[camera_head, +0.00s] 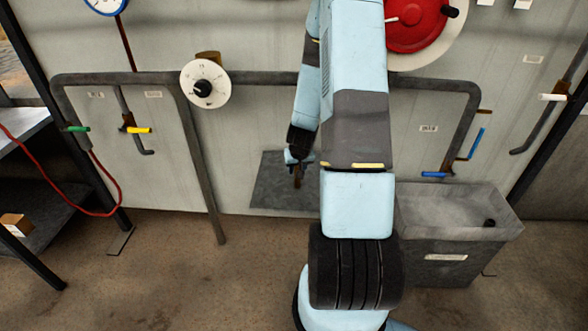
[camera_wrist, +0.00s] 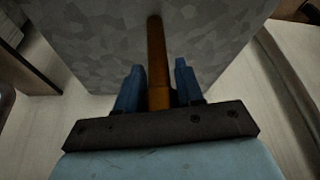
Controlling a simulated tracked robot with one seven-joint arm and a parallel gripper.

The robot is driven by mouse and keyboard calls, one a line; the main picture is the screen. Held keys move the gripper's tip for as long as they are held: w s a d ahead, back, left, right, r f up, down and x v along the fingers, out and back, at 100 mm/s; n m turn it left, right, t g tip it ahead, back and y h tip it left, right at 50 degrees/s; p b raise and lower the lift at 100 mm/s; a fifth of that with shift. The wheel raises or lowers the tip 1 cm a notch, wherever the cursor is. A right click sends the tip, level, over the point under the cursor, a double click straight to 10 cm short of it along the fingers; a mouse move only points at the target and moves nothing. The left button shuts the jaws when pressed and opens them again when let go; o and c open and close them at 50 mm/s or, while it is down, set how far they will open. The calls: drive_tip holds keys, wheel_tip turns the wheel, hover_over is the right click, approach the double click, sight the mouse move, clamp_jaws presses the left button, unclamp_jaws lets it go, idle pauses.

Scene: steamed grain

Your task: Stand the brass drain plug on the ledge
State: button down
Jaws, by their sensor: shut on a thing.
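The brass drain plug (camera_head: 297,178) is a slim brown rod below my gripper (camera_head: 298,158) in the head view. In the wrist view the plug (camera_wrist: 156,50) runs out lengthwise from between the blue fingers of my gripper (camera_wrist: 158,80), which are shut on it. The ledge (camera_head: 268,184) is a flat grey plate against the wall, partly hidden by my arm. Its mottled surface (camera_wrist: 90,40) fills the upper middle of the wrist view, beyond the plug. The plug looks roughly upright over the ledge. I cannot tell whether its far end touches the ledge.
A grey metal tank (camera_head: 450,248) with a dark round spot inside stands right of my arm. A grey pipe (camera_head: 130,78) runs along the wall behind. A white dial (camera_head: 218,76) and a red wheel (camera_head: 412,22) are above. Open floor lies at left front.

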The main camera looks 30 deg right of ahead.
drive_tip(key=c, duration=0.7)
unclamp_jaws()
drive_tip(key=s+a+r+n+y, duration=0.1)
drive_tip(key=s+a+r, duration=0.25)
drive_tip(key=r, duration=0.65)
drive_tip(key=s+a+r+t, duration=0.1)
drive_tip(key=s+a+r, duration=0.3)
drive_tip(key=r, duration=0.6)
drive_tip(key=s+a+r+n+y, duration=0.1)
drive_tip(key=s+a+r, duration=0.1)
drive_tip(key=a+r, duration=0.6)
drive_tip(key=s+a+r+n, duration=0.1)
drive_tip(key=s+a+r, duration=0.3)
drive_tip(key=s+r, duration=0.9)
drive_tip(key=s, duration=0.3)
drive_tip(key=shift+s+a+n, duration=0.15)
drive_tip(key=shift+n, duration=0.25)
